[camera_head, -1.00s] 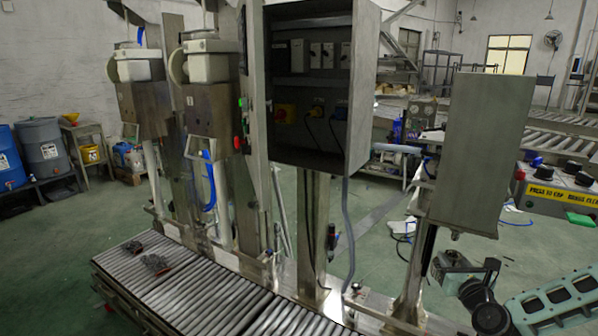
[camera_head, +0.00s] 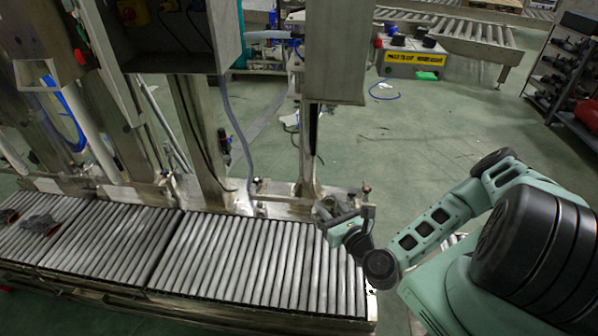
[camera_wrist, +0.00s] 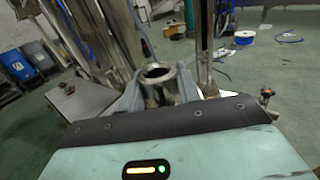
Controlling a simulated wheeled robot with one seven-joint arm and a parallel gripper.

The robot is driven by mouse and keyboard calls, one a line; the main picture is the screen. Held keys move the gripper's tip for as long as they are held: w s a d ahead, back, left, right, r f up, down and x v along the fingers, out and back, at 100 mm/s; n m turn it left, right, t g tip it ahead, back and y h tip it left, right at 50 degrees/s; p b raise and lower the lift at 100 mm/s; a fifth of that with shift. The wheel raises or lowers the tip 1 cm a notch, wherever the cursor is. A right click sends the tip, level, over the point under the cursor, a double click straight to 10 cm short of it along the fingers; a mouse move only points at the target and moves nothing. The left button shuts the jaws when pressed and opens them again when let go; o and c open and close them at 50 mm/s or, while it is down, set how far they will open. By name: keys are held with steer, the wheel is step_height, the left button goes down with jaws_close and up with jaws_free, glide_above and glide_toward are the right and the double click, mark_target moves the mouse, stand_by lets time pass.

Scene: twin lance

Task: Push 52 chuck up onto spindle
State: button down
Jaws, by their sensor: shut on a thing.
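My gripper (camera_head: 335,213) is at the right end of the roller conveyor, in front of the metal post. In the wrist view my gripper (camera_wrist: 158,92) is shut on a short hollow metal cylinder, which appears to be the chuck (camera_wrist: 157,73). Its dark open end faces up and it looks slightly tilted. In the head view the chuck is too small to make out clearly. I cannot pick out the spindle in either view. No marking "52" is legible.
The roller conveyor (camera_head: 240,262) runs across the front. A grey box (camera_head: 335,50) hangs above the post (camera_head: 307,150), and an open control cabinet (camera_head: 180,35) is left of it. A yellow-labelled panel (camera_head: 412,58) stands behind.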

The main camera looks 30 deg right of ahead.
steer(key=w+d+r, duration=0.3)
steer(key=w, duration=0.3)
steer(key=w+d+r+m+h+b, duration=0.1)
steer(key=w+d+r, duration=0.3)
steer(key=w, duration=0.1)
steer(key=w+d+r+h, duration=0.1)
steer(key=w+d+r, duration=0.2)
steer(key=w, duration=0.3)
steer(key=shift+w+d+r+b, duration=0.15)
steer(key=shift+w+r+b, duration=0.1)
steer(key=shift+w+b, duration=0.1)
steer(key=shift+r+p, duration=0.75)
steer(key=shift+r, duration=0.35)
steer(key=shift+r+p, duration=0.6)
steer(key=shift+r, duration=0.4)
stand_by(0.4)
steer(key=shift+f, duration=0.1)
steer(key=shift+f+b, duration=0.75)
